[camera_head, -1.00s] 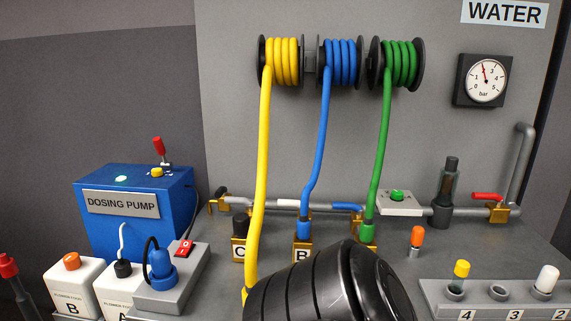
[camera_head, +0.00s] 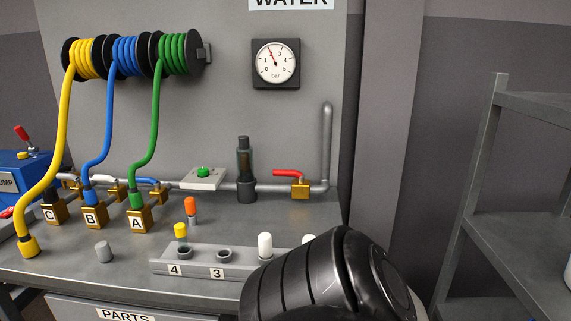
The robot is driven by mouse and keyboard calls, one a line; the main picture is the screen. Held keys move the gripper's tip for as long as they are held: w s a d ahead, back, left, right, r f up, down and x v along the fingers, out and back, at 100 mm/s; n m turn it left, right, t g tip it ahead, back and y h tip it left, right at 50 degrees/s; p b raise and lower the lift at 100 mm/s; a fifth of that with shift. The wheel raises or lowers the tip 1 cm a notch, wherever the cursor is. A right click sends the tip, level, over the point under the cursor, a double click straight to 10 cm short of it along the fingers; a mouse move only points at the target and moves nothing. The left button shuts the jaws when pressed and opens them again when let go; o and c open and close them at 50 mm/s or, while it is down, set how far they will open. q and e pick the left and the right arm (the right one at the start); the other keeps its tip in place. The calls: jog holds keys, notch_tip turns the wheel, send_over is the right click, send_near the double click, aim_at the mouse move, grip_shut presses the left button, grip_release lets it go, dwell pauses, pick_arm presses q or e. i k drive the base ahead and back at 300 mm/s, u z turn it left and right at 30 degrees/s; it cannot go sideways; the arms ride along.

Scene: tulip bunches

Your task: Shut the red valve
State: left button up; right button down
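The red valve is a red lever (camera_head: 287,173) on a brass body (camera_head: 300,189), set in the grey pipe at the back right of the bench. The lever points left, roughly in line with the horizontal pipe. Nothing touches or covers it. Neither gripper shows; only a large black ribbed part of my own arm fills the bottom middle of the head view.
The pressure gauge (camera_head: 276,63) reads about 2 bar. A green-button box (camera_head: 204,178) and a dark upright cylinder (camera_head: 245,163) stand left of the valve. The numbered rack (camera_head: 196,270) lies in front. Grey shelving (camera_head: 515,219) stands at the right.

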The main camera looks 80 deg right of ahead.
aim_at(294, 173)
jog(key=k, duration=0.2)
jog(key=z, duration=1.3)
